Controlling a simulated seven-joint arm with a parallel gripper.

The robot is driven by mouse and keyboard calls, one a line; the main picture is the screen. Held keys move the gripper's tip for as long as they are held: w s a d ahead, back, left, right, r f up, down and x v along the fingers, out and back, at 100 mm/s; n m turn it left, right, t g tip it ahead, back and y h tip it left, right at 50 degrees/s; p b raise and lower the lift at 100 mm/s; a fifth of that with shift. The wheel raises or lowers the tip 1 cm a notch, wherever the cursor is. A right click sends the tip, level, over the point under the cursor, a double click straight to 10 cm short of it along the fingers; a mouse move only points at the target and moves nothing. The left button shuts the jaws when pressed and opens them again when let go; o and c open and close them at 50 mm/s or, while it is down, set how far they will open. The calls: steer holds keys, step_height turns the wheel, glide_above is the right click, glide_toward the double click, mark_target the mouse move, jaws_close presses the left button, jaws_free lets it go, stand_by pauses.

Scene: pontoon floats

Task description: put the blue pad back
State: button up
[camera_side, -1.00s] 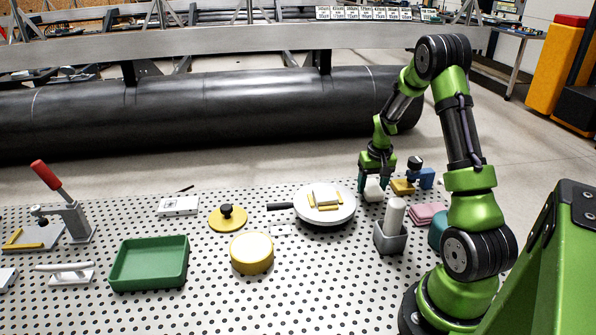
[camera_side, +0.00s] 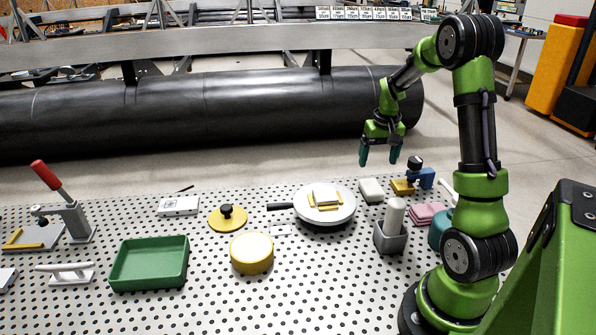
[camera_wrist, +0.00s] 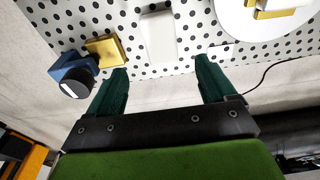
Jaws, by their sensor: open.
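My gripper (camera_side: 379,160) is open and empty, raised above the far right part of the perforated table. Its two teal fingers also show in the wrist view (camera_wrist: 161,78), spread apart. A white block (camera_side: 371,190) lies on the table below it, apart from the fingers; it also shows in the wrist view (camera_wrist: 158,36). I cannot make out a blue pad. The clearly blue thing is a blue fixture with a black knob (camera_side: 427,178), beside a yellow block (camera_side: 402,187); the fixture also shows in the wrist view (camera_wrist: 72,70).
A round white plate (camera_side: 340,215) with yellow bars and a light block on it stands left of the white block. A grey holder with a white cylinder (camera_side: 391,240) and pink pads (camera_side: 424,216) are nearer. A green tray (camera_side: 150,264) and yellow round container (camera_side: 251,254) stand left.

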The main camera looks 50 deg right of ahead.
steer(key=w+a+r+n+t, duration=0.1)
steer(key=a+r+t, duration=0.1)
steer(key=a+r, duration=0.5)
steer(key=w+a+r+n+t, duration=0.1)
steer(key=a+r, duration=0.3)
steer(key=a, duration=0.7)
steer(key=s+a+r+n+t+y, duration=0.1)
steer(key=s+a, duration=0.3)
steer(key=a, duration=0.4)
steer(key=s+a+r+n+t+y, duration=0.1)
steer(key=s+a+n+t+y, duration=0.1)
steer(key=a, duration=0.6)
steer(key=shift+s+r, duration=0.2)
steer(key=shift+s, duration=0.7)
